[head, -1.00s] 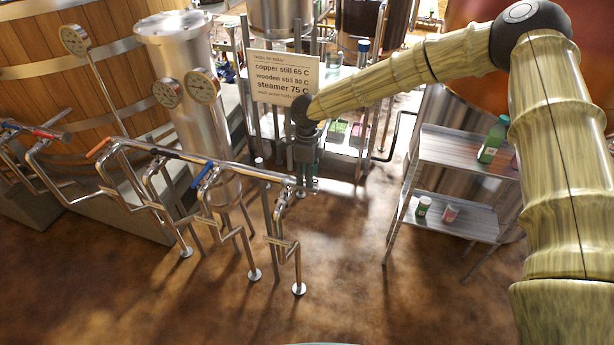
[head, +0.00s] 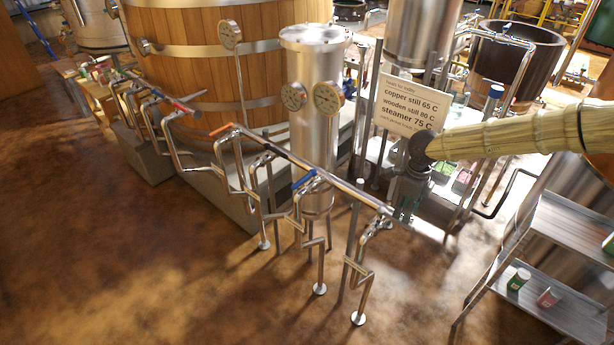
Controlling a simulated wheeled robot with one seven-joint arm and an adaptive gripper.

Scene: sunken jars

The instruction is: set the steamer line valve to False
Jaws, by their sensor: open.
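A steel pipe line (head: 330,180) runs across the middle on several bent legs. It carries an orange valve handle (head: 222,129), a blue valve handle (head: 304,179) and, further left, a red one (head: 185,108). None bears a readable label, so I cannot tell which is the steamer line valve. A metal fitting (head: 378,226) sits on the leg at the pipe's right end. My gripper (head: 403,212) points down at that right end, close beside the pipe. Its jaws are open, small and partly lost against the pipe and background. I cannot tell whether they touch the pipe.
A sign (head: 412,105) lists copper still 65 C, wooden still 80 C and steamer 75 C. A steel column with gauges (head: 315,120) and a wooden vat (head: 190,60) stand behind the pipes. A metal shelf (head: 570,300) stands at right. The floor in front is clear.

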